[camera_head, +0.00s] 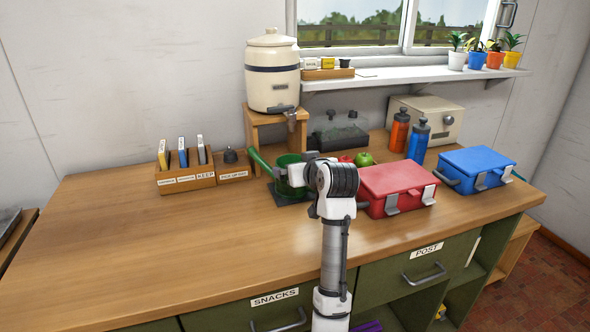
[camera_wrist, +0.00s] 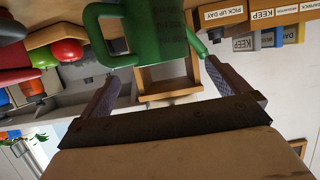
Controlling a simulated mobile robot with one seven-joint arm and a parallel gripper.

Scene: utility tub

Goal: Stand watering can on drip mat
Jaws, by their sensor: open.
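The green watering can (camera_head: 290,161) is upright on the worktop, in front of the wooden stand, with its spout pointing to the upper left. A dark drip mat (camera_head: 284,198) shows at its foot. The can appears to stand on or over it; my wrist hides part of the base. My gripper (camera_head: 300,174) is at the can's right side. In the wrist view, which is upside down, the can (camera_wrist: 157,32) lies between and beyond the spread fingers of my gripper (camera_wrist: 165,72). The fingers are open, and I see no clear grip on the can.
A cream water dispenser (camera_head: 273,75) stands on a wooden stand (camera_head: 262,123) behind the can. A labelled wooden organiser (camera_head: 185,181) is to the left. A red box (camera_head: 398,181), blue box (camera_head: 478,168) and bottles (camera_head: 399,131) are to the right. The front left worktop is clear.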

